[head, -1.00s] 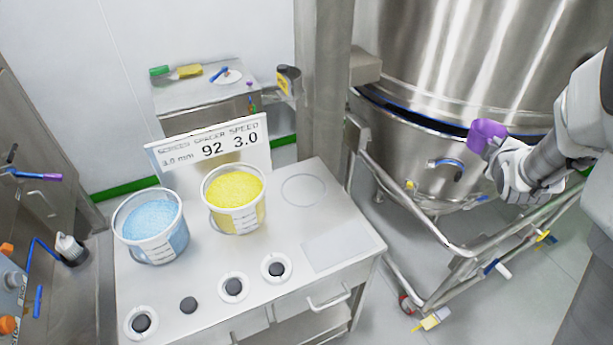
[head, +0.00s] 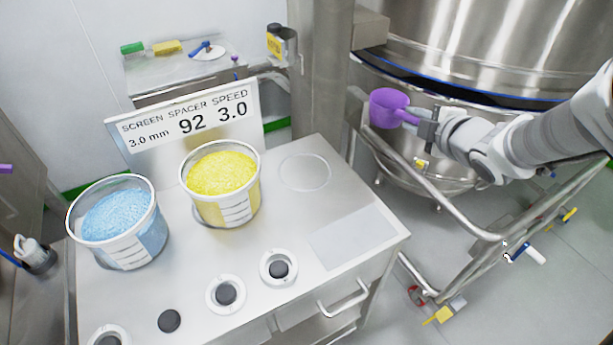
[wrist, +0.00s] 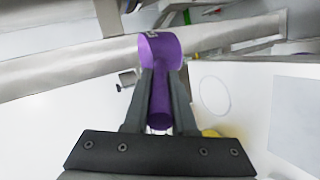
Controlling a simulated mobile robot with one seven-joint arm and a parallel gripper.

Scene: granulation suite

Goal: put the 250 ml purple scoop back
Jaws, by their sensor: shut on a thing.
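The purple scoop (head: 389,107) is in the air at the right of the head view, in front of the large steel vessel. My gripper (head: 424,124) is shut on its handle, with the bowl pointing left, away from my wrist. In the wrist view the purple scoop (wrist: 160,52) shows between the two dark fingers of my gripper (wrist: 161,100), which clasp the handle. A thin circle outline (head: 304,172) and a pale grey rectangle (head: 345,238) are on the bare right part of the steel cart top (head: 285,215). The scoop is apart from the cart.
A bucket of yellow granules (head: 221,181) and a bucket of blue granules (head: 119,221) stand on the cart behind several round knobs. A sign (head: 187,124) stands behind them. A steel post (head: 319,70) and the vessel's tube frame (head: 440,200) are close to my arm.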

